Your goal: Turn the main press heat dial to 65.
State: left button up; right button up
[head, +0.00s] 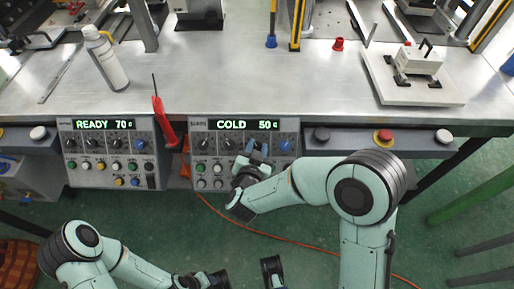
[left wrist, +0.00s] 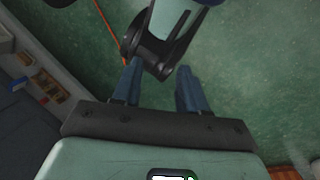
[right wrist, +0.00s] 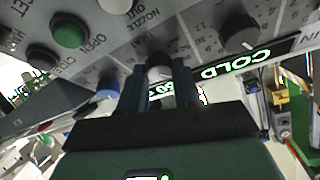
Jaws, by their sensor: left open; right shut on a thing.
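The right control panel (head: 243,165) has a green display (head: 247,125) reading COLD 50 c, with a row of dials below it. My right gripper (head: 256,152) is at that panel's dial row and hides part of it. In the right wrist view, my right gripper's fingers are shut on a dial (right wrist: 159,73), and the COLD display (right wrist: 225,66) appears upside down. Finger and dial details are partly hidden, and the dial's marking cannot be read. My left gripper (left wrist: 157,90) is open and empty above the green floor, away from the panels.
The left control panel (head: 112,160) reads READY 70 c. A red-handled tool (head: 164,122) stands between the panels. A red button (head: 383,136) is to the right. A white bottle (head: 105,58) and a white plate (head: 378,75) are on the steel table (head: 270,80). A red cable lies on the floor.

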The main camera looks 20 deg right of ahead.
jog(key=m+g+h, duration=0.1)
jog(key=m, duration=0.2)
jog(key=shift+w+r+p, duration=0.1)
jog(key=shift+r+p, duration=0.05)
jog(key=shift+p, duration=0.15)
jog(key=m+g+p, duration=0.1)
jog(key=m, duration=0.3)
jog(key=shift+h, duration=0.4)
pick_arm(q)
jog(key=shift+s+d+r+g, duration=0.25)
jog(key=shift+s+r, duration=0.3)
jog(key=shift+s, duration=0.1)
jog(key=shift+s+d+r+g, duration=0.25)
jog(key=shift+s+r, duration=0.3)
jog(key=shift+s, duration=0.05)
pick_arm(e)
jog(key=shift+m+g, duration=0.3)
jog(key=shift+m, duration=0.3)
jog(key=o, duration=1.1)
jog(key=shift+c, duration=0.2)
jog(key=shift+a, duration=0.1)
pick_arm(q)
jog(key=shift+s+r+p, duration=0.35)
jog(key=shift+r+p, duration=0.4)
jog(key=shift+p, duration=0.3)
pick_arm(e)
jog(key=v, duration=1.3)
